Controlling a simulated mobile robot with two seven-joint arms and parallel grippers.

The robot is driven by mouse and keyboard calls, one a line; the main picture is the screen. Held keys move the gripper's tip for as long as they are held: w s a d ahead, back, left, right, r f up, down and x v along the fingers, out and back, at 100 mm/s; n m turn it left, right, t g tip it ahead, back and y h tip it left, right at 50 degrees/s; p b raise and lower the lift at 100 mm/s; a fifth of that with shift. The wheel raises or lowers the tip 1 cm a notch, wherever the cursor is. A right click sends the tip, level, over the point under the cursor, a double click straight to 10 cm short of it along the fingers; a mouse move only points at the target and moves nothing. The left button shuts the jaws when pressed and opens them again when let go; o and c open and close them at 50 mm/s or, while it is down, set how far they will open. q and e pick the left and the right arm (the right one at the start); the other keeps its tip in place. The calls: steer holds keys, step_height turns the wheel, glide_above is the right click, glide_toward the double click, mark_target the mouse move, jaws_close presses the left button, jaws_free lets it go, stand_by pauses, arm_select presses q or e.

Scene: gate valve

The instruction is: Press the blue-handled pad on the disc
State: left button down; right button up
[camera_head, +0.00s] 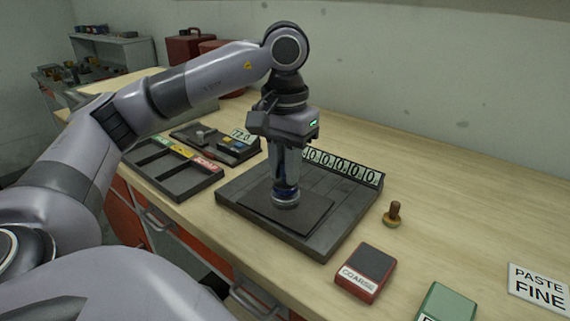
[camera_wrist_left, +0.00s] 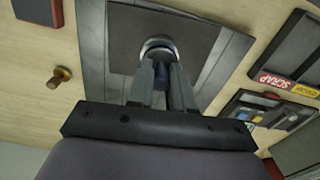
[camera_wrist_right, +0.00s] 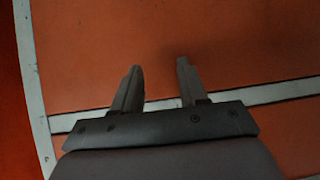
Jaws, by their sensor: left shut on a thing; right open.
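My left gripper (camera_head: 286,178) points straight down over the dark square plate (camera_head: 258,208) on the black tray. It is shut on the blue-handled pad; the blue handle (camera_wrist_left: 160,74) shows between the fingers in the left wrist view. A round metal piece (camera_head: 285,200) lies directly under the fingers on the plate. Pad and disc overlap there, and I cannot tell them apart or see whether they touch. My right gripper (camera_wrist_right: 157,70) is open and empty in front of an orange-red surface.
A row of number cards (camera_head: 342,166) stands along the tray's back edge. A small wooden-knobbed piece (camera_head: 394,214), a red COARSE block (camera_head: 365,272), a green block (camera_head: 447,302) and a PASTE FINE card (camera_head: 540,289) lie right. A sorting tray (camera_head: 178,180) with a SCRAP label is left.

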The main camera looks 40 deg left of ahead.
arm_select(q)
steer(key=shift+f+b, duration=0.5)
steer(key=shift+f, duration=0.05)
stand_by(0.6)
stand_by(0.5)
steer(key=shift+r+p, duration=2.75)
steer(key=shift+r, duration=0.8)
